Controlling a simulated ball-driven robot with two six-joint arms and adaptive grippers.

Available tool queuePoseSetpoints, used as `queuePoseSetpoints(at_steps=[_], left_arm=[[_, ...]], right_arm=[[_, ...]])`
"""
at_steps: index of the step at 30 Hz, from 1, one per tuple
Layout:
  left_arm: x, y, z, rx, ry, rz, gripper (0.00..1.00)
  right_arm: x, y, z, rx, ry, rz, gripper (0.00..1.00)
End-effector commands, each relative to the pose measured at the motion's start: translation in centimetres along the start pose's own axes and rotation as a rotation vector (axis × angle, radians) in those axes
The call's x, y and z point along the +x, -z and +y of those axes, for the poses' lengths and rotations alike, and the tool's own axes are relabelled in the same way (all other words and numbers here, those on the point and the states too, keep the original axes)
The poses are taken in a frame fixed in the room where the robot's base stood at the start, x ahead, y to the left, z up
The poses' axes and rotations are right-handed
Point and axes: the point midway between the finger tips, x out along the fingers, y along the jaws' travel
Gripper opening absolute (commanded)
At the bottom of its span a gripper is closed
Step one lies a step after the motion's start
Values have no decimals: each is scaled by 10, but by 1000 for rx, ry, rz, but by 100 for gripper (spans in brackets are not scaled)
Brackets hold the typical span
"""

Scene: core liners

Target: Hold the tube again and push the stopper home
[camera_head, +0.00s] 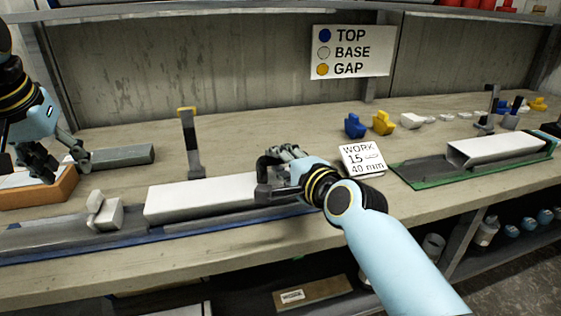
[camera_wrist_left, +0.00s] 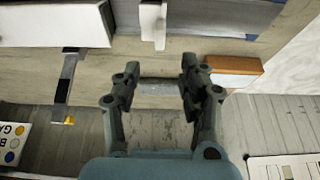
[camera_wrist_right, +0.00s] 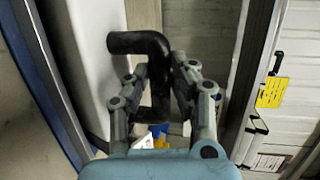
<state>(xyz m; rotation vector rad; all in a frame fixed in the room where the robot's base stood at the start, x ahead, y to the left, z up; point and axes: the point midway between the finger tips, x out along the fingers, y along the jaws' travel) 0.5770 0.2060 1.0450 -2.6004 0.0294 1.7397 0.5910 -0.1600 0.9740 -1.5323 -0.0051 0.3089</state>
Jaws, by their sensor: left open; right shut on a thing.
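The white square tube (camera_head: 205,198) lies in a long grey channel with a blue edge; part of it shows in the left wrist view (camera_wrist_left: 50,28) and the right wrist view (camera_wrist_right: 85,50). The small white stopper piece (camera_head: 108,214) sits in the channel left of the tube, with a gap between them; it also shows in the left wrist view (camera_wrist_left: 152,22). My right gripper (camera_wrist_right: 155,80) is shut on a black bent handle (camera_wrist_right: 140,43) at the tube's right end. My left gripper (camera_head: 60,160) is open and empty, behind and left of the stopper.
An orange-brown block with a white top (camera_head: 45,190) lies under my left gripper. A grey-green bar (camera_head: 115,157) lies behind the stopper. An upright grey post (camera_head: 191,145) stands behind the tube. A work card (camera_head: 361,160) and a second tube on a green base (camera_head: 405,178) are to the right.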

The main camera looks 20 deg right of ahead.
Motion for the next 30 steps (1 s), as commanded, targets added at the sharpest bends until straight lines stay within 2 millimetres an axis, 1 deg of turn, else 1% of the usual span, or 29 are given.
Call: queuePoseSetpoints(at_steps=[1,12,18,24,30], left_arm=[[8,-1,0,0,0,-4,42],[68,-1,0,0,0,-3,42],[93,0,0,1,0,-1,42],[106,0,0,0,0,1,42],[108,0,0,0,0,1,42]], right_arm=[[0,0,2,-2,-4,-1,0],[0,0,2,-2,-5,-1,0],[0,0,3,-2,-5,-1,0],[0,0,3,-2,-5,-1,0],[0,0,3,-2,-6,-1,0]])
